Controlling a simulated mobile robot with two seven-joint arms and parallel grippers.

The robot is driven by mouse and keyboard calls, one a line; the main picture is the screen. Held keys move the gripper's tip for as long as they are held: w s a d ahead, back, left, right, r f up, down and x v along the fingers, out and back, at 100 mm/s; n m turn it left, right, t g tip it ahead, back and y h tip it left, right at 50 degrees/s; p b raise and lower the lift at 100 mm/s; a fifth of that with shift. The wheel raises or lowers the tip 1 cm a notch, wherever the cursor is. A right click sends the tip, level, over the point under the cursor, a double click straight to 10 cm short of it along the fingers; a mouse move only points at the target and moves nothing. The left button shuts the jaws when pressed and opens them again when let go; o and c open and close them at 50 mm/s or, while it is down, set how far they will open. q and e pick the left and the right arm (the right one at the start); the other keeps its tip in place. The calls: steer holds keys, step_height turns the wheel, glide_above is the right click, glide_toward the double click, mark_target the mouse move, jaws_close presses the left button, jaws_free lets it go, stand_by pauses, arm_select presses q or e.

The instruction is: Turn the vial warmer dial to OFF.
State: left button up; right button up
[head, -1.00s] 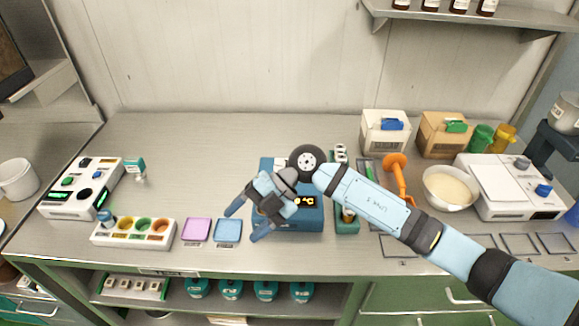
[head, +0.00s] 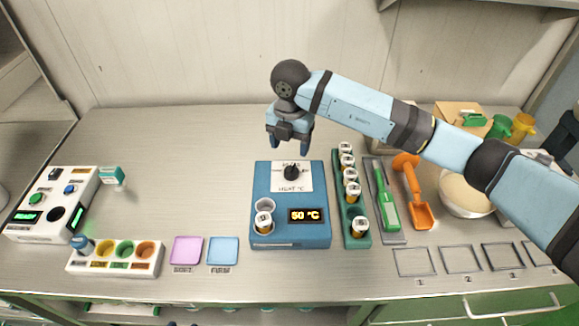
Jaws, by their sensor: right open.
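The vial warmer (head: 272,238) is a blue box on the bench, with a display reading 50 °C and a vial standing in one of its two front wells. Its black dial (head: 291,171) sits on a white label plate (head: 280,183) marked HEAT °C; the upper lettering is partly hidden by the dial and too small to read. My right gripper (head: 289,147) is open and points down, just behind and above the dial, apart from it as far as I can tell. My left gripper is not in view.
A green rack (head: 356,238) of several vials stands close to the warmer's right. A tray (head: 391,238) with a green tool and an orange scoop (head: 421,214) lie beyond it. Pink (head: 187,250) and blue pads lie left. Bench behind the warmer is clear.

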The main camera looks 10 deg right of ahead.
mark_target(290, 169)
step_height(290, 169, down, 10)
steer(key=shift+w+p, duration=0.1)
steer(key=shift+p, duration=0.5)
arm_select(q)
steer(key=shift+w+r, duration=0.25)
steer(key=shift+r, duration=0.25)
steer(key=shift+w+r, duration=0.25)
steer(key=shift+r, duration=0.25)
arm_select(e)
steer(key=shift+c, duration=0.3)
steer(key=c, duration=0.8)
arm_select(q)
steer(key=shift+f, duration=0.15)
